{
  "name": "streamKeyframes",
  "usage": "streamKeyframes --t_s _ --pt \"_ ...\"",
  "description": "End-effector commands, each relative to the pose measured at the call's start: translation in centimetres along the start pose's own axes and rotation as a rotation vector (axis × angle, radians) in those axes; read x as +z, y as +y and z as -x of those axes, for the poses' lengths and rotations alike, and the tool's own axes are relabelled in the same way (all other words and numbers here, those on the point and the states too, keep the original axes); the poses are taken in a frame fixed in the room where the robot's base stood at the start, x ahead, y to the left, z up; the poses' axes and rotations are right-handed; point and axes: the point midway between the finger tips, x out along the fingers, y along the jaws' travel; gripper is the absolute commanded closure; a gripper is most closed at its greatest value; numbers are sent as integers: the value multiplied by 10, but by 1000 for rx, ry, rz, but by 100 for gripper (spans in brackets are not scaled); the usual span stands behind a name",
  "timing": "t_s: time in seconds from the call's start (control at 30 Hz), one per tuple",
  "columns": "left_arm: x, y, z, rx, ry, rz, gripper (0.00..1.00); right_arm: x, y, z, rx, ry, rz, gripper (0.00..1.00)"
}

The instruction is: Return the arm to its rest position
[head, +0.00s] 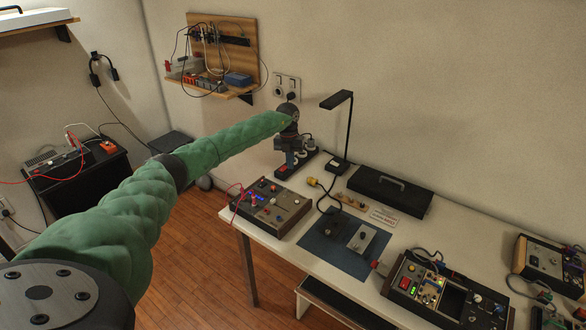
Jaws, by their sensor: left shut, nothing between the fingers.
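My left arm, in a green sleeve, reaches from the lower left of the head view toward the back left end of the white table. My left gripper (290,163) hangs at its end, pointing down, small and dark. It is shut and holds nothing that I can see. It shows in front of a power strip (310,155) with sockets at the wall side of the table. I cannot tell its exact height above the table. My right gripper is not in view.
The white table (270,244) carries a brown control box (272,208), a blue mat (318,245), a black desk lamp (340,130), a black case (390,195) and another panel box (430,292). A wooden wall shelf (215,55) hangs behind my arm. Wooden floor lies open at left.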

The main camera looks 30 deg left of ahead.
Motion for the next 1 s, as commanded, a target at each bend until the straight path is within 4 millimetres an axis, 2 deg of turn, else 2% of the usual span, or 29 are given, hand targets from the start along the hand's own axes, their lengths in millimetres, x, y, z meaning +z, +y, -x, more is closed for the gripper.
streamKeyframes --t_s 0.67,0.77,0.83,0.97,1.0 --pt "0 -2 0 -5 -1 -3 100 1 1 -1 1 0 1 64" --pt "-3 -19 -11 -43 -11 -25 100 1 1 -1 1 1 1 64" --pt "-7 -42 -25 -98 -27 -54 100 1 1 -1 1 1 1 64" --pt "-22 -108 -57 -264 -72 -120 100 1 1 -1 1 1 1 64" --pt "-28 -131 -66 -325 -90 -136 100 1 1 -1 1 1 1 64"
